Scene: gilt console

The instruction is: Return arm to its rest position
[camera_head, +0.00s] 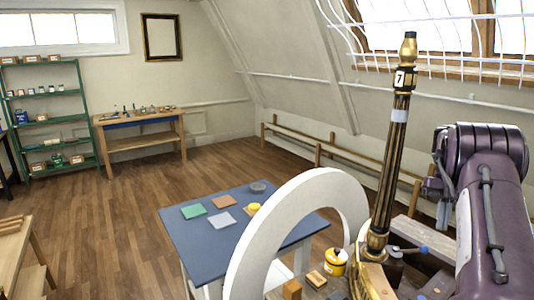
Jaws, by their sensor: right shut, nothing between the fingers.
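My right arm, dark purple, rises along the right edge of the view and bends at a bulky joint. My right gripper (442,212) is small at the joint's left side, pointing down, just right of the black and gilt post (395,145). It is shut with nothing in it. The post stands upright, slightly tilted, with a gold finial and a tag marked 7. My left gripper is not in view.
A large white ring (250,240) stands left of the post. Behind it, a blue-topped table (195,240) holds flat coloured squares. A yellow pot (335,262) and wooden blocks (292,289) sit by the post's foot. Open wooden floor (140,215) lies left.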

